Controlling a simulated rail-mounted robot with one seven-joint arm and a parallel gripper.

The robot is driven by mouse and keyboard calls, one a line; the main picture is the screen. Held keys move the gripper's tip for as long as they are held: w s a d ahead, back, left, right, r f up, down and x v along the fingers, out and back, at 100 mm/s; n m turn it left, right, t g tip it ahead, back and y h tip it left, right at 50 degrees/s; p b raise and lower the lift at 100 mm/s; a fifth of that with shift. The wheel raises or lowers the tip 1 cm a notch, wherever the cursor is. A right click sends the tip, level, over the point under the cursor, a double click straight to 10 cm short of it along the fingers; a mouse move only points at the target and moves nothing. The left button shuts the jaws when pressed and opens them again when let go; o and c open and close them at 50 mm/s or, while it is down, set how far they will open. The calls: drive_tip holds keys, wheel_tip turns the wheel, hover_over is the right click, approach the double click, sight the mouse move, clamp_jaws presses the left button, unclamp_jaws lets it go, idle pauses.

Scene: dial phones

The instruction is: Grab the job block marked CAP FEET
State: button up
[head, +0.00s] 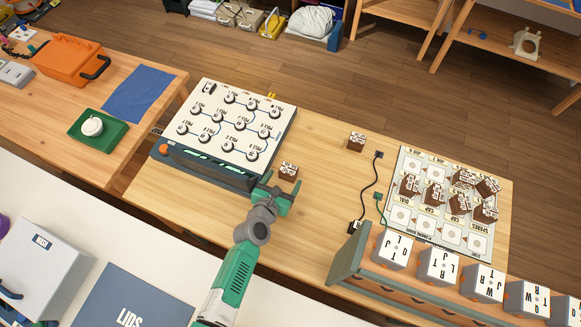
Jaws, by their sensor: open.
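Several small brown job blocks with white printed tops are in the head view. One block (289,171) sits alone on the wooden table, right of the dial panel (235,128). Another block (356,141) sits farther back and to the right. Several more blocks (434,195) stand in a cluster on the printed board (400,239) at the right. The print is too small to tell which block reads CAP FEET. My gripper (277,188) is open, just in front of the lone block by the panel; I cannot tell whether they touch.
A shelf with large white lettered cubes (392,250) stands at the table's front right. A black cable (367,191) runs left of the board. A side table at left holds an orange case (73,60) and a green tray (83,140). The table between panel and board is mostly clear.

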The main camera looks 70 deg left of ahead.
sight(286, 176)
drive_tip(key=shift+s+f, duration=0.15)
drive_tip(key=shift+f, duration=0.15)
drive_tip(key=shift+b+x, duration=0.6)
drive_tip(key=shift+x, duration=0.5)
drive_tip(key=shift+w+a, duration=0.15)
drive_tip(key=shift+w, duration=0.15)
drive_tip(key=shift+w+a+f, duration=0.15)
drive_tip(key=shift+a+f, duration=0.05)
drive_tip(key=shift+f, duration=0.05)
drive_tip(key=b+x, duration=0.2)
drive_tip(key=x, duration=0.2)
drive_tip(key=shift+w+a+b, duration=0.1)
drive_tip(key=shift+a+b, duration=0.1)
drive_tip(key=shift+b, duration=0.2)
drive_tip(key=shift+r, duration=0.1)
drive_tip(key=c, duration=1.1)
